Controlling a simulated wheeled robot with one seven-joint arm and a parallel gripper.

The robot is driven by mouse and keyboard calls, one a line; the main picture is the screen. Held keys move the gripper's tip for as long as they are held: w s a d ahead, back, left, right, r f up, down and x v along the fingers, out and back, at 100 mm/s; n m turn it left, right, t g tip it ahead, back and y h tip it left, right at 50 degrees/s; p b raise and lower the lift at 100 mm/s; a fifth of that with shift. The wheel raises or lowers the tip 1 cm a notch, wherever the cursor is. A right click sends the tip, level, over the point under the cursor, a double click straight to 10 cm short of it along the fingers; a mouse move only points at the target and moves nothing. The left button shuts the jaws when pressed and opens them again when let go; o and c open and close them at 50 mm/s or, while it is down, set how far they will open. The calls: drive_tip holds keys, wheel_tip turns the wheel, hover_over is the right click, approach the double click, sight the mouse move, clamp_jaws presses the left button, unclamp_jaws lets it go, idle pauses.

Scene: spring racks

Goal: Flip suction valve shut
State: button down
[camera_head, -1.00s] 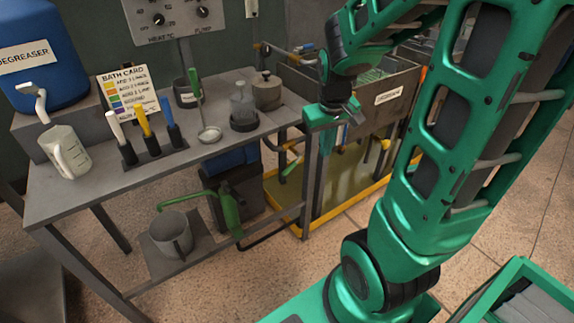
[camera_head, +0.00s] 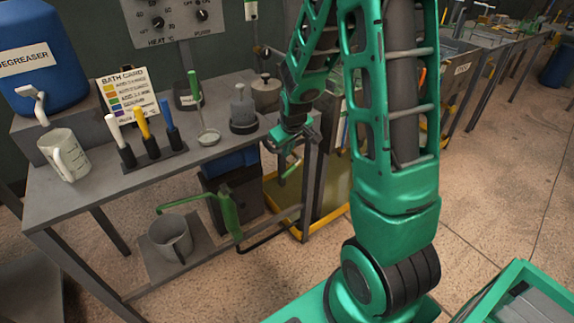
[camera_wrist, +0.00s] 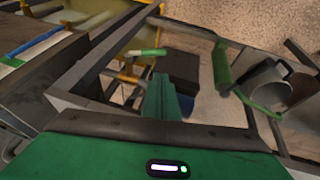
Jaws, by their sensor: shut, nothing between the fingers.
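My gripper (camera_head: 286,143) is shut and empty, pointing down beside the right end of the bench. In the wrist view its closed green fingers (camera_wrist: 158,92) reach toward a short green lever handle with a pale end (camera_wrist: 148,52). A small gap shows between fingertips and handle in that view, but I cannot tell their depth apart. This handle looks like the valve lever. In the head view, my gripper and arm cover most of the pipework around it. I cannot read a label naming the suction valve.
The bench (camera_head: 75,190) holds a measuring jug (camera_head: 66,155), coloured-handled tools and small pots. Below it are a green hand pump (camera_head: 228,212) and a grey bucket (camera_head: 172,238). Bench legs and a yellow-edged tray (camera_head: 318,228) stand close to my gripper.

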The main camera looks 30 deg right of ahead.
approach(288, 170)
drive_tip(key=a+x, duration=0.1)
drive_tip(key=x, duration=0.4)
drive_tip(key=shift+w+d+f, duration=0.25)
drive_tip(key=shift+d+f, duration=0.2)
drive_tip(key=shift+f, duration=0.05)
drive_tip(key=shift+s+d+f, duration=0.1)
drive_tip(key=shift+d, duration=0.05)
